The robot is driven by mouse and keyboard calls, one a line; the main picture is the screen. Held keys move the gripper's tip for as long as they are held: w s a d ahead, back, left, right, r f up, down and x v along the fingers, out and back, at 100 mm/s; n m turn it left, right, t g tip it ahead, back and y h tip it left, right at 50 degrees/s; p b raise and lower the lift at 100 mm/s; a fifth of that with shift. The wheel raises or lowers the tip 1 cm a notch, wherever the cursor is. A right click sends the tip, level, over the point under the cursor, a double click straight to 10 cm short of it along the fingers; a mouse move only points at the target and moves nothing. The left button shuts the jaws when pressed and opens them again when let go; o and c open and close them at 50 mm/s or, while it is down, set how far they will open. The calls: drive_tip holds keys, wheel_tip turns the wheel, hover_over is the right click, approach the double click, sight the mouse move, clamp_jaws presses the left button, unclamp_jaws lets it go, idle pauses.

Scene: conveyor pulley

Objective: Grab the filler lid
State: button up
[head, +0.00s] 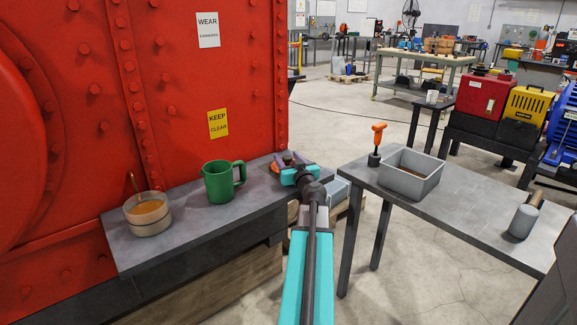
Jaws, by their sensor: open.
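My arm reaches forward from the bottom middle to the right end of the grey ledge (190,233) against the red machine.
On the ledge stand a green mug (218,182) and a round container (148,214) with tan contents and a handle. The right table (455,210) holds a grey bin (410,175), an orange-handled tool (377,145) and a grey-headed mallet (525,217).

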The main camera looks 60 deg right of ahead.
drive_tip(key=c, duration=1.2)
drive_tip(key=shift+o, duration=0.2)
drive_tip(key=shift+r, duration=0.1)
